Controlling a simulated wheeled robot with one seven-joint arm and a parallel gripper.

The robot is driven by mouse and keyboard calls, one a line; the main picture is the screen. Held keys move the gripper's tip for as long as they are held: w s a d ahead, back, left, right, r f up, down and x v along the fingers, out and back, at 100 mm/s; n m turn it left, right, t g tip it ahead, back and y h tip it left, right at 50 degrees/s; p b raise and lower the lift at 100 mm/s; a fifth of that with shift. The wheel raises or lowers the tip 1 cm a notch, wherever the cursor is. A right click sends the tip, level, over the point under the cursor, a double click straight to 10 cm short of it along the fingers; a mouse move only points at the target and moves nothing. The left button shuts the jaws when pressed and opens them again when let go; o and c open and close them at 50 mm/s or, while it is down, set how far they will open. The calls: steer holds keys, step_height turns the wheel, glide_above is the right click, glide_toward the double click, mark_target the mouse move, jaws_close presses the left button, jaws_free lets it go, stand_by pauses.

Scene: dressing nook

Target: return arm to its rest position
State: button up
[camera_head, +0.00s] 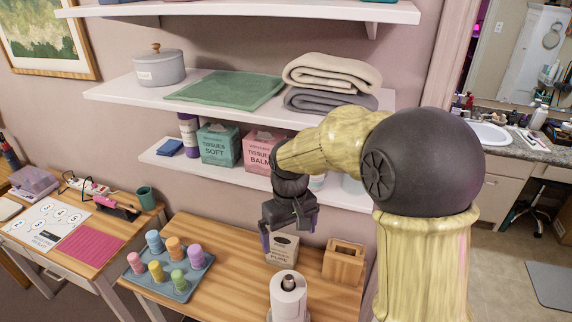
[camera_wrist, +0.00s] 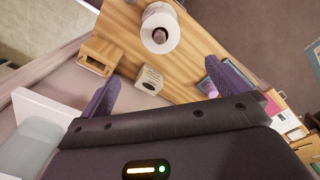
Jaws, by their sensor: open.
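My gripper (camera_head: 288,228) hangs at the end of my arm above the wooden table (camera_head: 223,246), in front of the lower shelf in the head view. In the wrist view my gripper (camera_wrist: 165,86) has its two purple fingers spread apart with nothing between them. A small tissue box (camera_head: 282,248) stands on the table beneath and behind the fingers; it also shows in the wrist view (camera_wrist: 149,79), beyond the fingers. My arm reaches in from the right and hides part of the shelves.
A paper roll on a holder (camera_head: 288,297) and a wooden box (camera_head: 344,261) stand near the gripper. A tray (camera_head: 185,288) of coloured pegs lies left. Shelves hold tissue boxes (camera_head: 219,145), folded towels (camera_head: 332,73) and a lidded pot (camera_head: 159,68). A desk (camera_head: 108,252) stands far left.

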steer(key=s+d+f+m+t, duration=0.1)
steer(key=s+d+f+m, duration=0.1)
steer(key=s+d, duration=0.4)
steer(key=s+d+f+m+t, duration=0.1)
steer(key=s+d+f+m, duration=0.2)
steer(key=s+d, duration=0.3)
steer(key=shift+d+m+t, duration=0.3)
steer(key=shift+d+m, duration=0.1)
steer(key=shift+d, duration=0.35)
steer(key=shift+s, duration=0.1)
steer(key=shift+r, duration=0.1)
steer(key=shift+r, duration=0.35)
